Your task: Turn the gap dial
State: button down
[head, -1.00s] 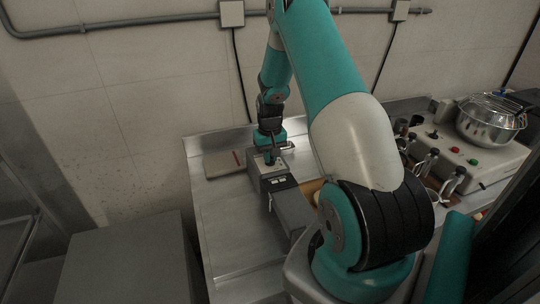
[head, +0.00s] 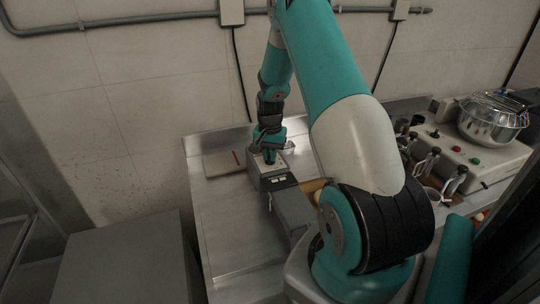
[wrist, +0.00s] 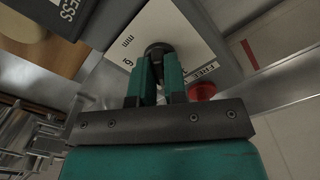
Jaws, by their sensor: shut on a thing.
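The gap dial (wrist: 157,49) is a black round knob on the pale top plate (wrist: 188,32) of a grey machine. The plate carries printed lettering, including "mm". My gripper (wrist: 160,68) points down at the plate, with its two teal fingers on either side of the knob and shut on it. The fingers hide part of the knob. In the head view my gripper (head: 270,158) is over the far end of the grey machine (head: 275,182); the knob itself is hidden there.
A pale board with a red strip (head: 224,163) lies left of the machine. A steel bowl (head: 491,120) stands at the right. The steel counter (head: 228,232) is bare at front left.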

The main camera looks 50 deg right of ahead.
jog(key=shift+m, duration=0.6)
jog(key=shift+r, duration=0.1)
jog(key=c, duration=1.2)
grip_release()
jog(key=shift+o, duration=0.2)
notch_tip(320, 180, up, 17)
jog(key=b, duration=0.2)
jog(key=shift+r+b, duration=0.15)
jog(key=shift+b, duration=0.2)
